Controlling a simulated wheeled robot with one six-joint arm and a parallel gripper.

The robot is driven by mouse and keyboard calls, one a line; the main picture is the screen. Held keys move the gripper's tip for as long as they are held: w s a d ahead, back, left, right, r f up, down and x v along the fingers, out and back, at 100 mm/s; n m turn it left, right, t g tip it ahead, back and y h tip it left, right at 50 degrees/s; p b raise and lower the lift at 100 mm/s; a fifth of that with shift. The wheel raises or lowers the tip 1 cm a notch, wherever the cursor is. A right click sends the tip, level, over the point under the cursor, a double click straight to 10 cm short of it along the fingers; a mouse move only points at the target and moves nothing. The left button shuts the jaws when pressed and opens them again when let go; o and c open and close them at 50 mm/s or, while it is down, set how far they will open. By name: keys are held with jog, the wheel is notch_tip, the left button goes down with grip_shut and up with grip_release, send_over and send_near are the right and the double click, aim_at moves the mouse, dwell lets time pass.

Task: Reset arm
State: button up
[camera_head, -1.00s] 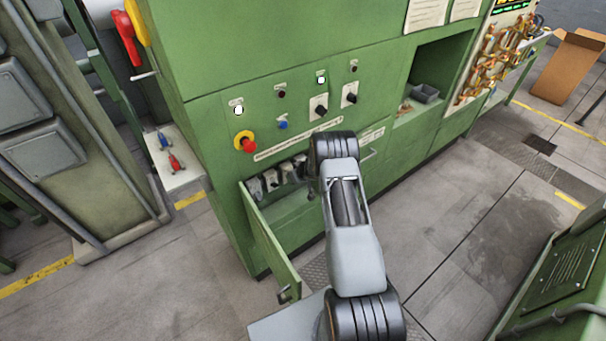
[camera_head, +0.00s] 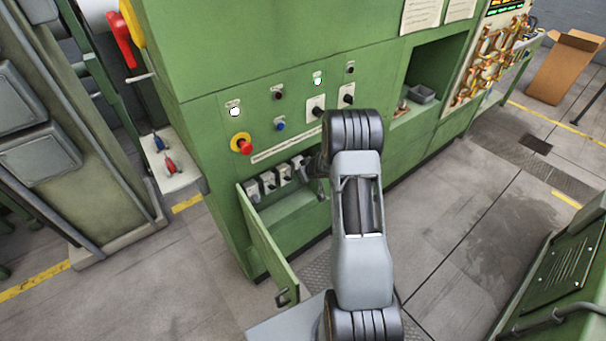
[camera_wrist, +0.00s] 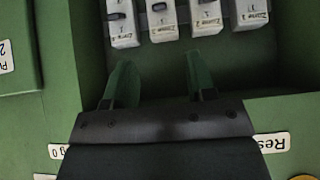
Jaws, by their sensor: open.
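My arm rises in front of the green machine cabinet (camera_head: 230,75) in the head view; my gripper is hidden there behind the arm. In the wrist view my gripper (camera_wrist: 160,85) is open, its two green fingers apart and nothing between them. The fingers point into an open green compartment towards a row of white zone switches (camera_wrist: 160,17). These switches also show in the head view (camera_head: 268,182). The fingers look apart from the switches, though the depth is hard to tell. The compartment's door (camera_head: 268,245) hangs open at the left.
Red and blue tools (camera_head: 170,166) lie on a ledge at the left. A cardboard box (camera_head: 565,68) stands at the far right. Open floor lies right of my arm.

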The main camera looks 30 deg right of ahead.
dwell(0.3)
jog(key=s+d+f+g+h, duration=0.2)
jog(key=s+d+h, duration=0.1)
jog(key=s+r+m+g+h, duration=0.2)
jog(key=s+r+g, duration=0.1)
jog(key=s+r, duration=0.55)
jog(key=s+a+r+t+y+b, duration=0.1)
jog(key=s+a+r+y+b, duration=0.1)
jog(key=s+a+r, duration=1.5)
jog(key=shift+s+a+r+t+y, duration=0.2)
jog(key=shift+a+r+t+y, duration=0.25)
jog(key=shift+a+y, duration=0.3)
jog(key=shift+c, duration=0.9)
jog(key=shift+a, duration=0.15)
jog(key=shift+c, duration=0.2)
